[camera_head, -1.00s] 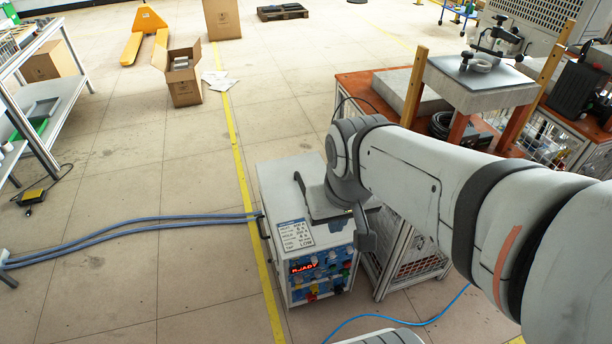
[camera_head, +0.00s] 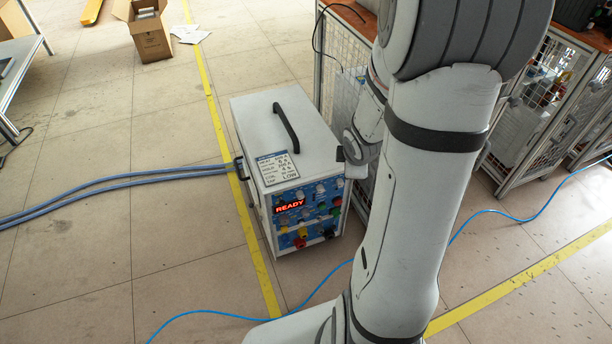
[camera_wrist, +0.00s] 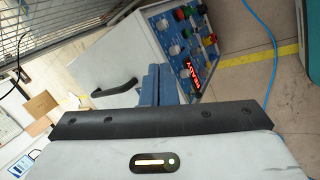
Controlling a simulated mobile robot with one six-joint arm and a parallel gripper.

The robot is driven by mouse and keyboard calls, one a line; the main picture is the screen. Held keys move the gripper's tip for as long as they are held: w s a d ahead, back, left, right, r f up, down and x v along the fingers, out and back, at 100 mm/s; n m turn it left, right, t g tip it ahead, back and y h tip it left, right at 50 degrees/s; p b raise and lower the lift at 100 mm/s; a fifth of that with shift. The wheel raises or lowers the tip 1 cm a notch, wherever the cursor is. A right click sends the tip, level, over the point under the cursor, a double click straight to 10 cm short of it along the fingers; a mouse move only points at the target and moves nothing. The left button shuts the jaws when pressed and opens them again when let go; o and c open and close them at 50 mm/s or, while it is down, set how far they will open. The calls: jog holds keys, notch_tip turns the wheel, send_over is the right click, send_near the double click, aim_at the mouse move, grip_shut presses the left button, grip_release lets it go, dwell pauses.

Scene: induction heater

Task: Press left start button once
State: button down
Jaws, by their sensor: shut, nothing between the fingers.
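The heater is a white box (camera_head: 275,125) with a black top handle and a blue front panel (camera_head: 307,215) with a red READY display (camera_head: 290,206). The panel carries several coloured buttons and knobs, including a red one (camera_head: 337,201) and a yellow one (camera_head: 300,242). I cannot tell which is the left start button. In the wrist view the display (camera_wrist: 192,75) and panel are beyond the fingers, to the right. My gripper (camera_wrist: 158,70) is shut and empty, its blue-grey fingers pointing towards the box. In the head view its end is near the box's right side, partly hidden by my arm.
Blue hoses (camera_head: 120,184) run left from the box, and a thin blue cable (camera_head: 500,214) crosses the floor. Wire-mesh cabinets (camera_head: 540,110) stand behind and to the right. The floor in front and to the left is mostly clear.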

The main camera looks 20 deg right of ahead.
notch_tip(320, 180, down, 20)
jog(key=d+n+t+y+b, duration=0.1)
jog(key=d+n+y+b, duration=0.1)
jog(key=n+b, duration=0.5)
jog(key=n+t+y+b, duration=0.2)
jog(key=n+y+b, duration=0.25)
jog(key=b, duration=0.45)
send_near(323, 207)
jog(key=s+a+f, duration=0.2)
jog(key=s+f, duration=0.4)
jog(key=shift+s+f, duration=0.25)
jog(key=shift+w+a+n, duration=0.1)
jog(key=shift+a+n, duration=0.05)
jog(key=shift+n, duration=0.1)
jog(key=w+p, duration=0.1)
jog(key=w, duration=0.7)
jog(key=shift+w+a+p, duration=0.2)
jog(key=shift+w+p, duration=0.1)
jog(key=shift+w, duration=0.05)
jog(key=shift+w, duration=0.4)
